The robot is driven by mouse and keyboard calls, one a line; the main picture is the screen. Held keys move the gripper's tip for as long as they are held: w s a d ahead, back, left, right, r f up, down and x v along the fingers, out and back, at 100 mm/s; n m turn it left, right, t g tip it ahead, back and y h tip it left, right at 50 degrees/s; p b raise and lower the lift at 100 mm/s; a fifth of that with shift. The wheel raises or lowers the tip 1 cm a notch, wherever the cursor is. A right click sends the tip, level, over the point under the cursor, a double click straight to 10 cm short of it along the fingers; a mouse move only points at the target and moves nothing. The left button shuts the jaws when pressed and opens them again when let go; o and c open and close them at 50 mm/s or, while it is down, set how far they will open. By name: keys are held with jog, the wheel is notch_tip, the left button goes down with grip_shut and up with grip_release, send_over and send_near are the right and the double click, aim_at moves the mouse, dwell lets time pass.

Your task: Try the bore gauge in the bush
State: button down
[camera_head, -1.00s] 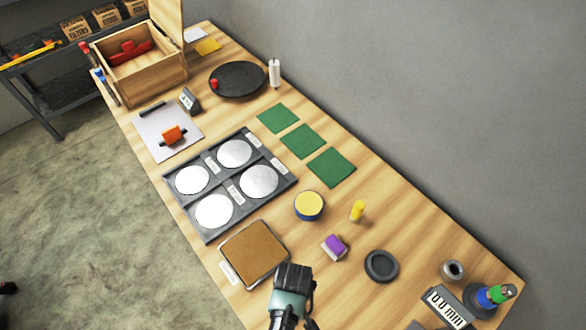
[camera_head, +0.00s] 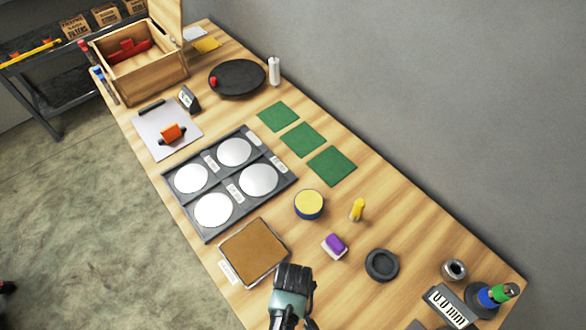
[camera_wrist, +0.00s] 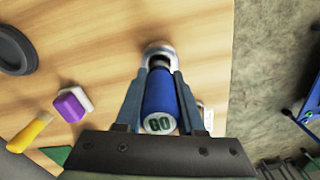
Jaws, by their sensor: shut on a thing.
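My gripper (camera_head: 293,290) is low over the near part of the table, beside the brown mat. In the wrist view its two fingers (camera_wrist: 155,100) are shut on a blue cylinder, the bore gauge (camera_wrist: 159,105), whose end marked GO faces the camera. A pale metal ring shape (camera_wrist: 158,50) shows at the gauge's far end; I cannot tell whether it is the bush or part of the gauge, or whether the gauge is inside it. In the head view my gripper hides the gauge. A grey metal ring with a hole (camera_head: 454,270) stands at the right.
A purple-topped block (camera_head: 335,246), a yellow peg (camera_head: 357,210) and a black ring (camera_head: 382,265) stand nearby. The brown mat (camera_head: 252,252) lies left of my gripper. A stand with coloured handles (camera_head: 493,295) and a display (camera_head: 449,306) are at the right. Bare wood lies between them.

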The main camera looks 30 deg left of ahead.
jog(key=shift+f+b, duration=1.1)
jog(key=shift+f, duration=0.4)
dwell(0.6)
jog(key=shift+r, duration=0.2)
dwell(0.8)
jog(key=shift+r+p, duration=3.35)
jog(key=shift+p, duration=0.3)
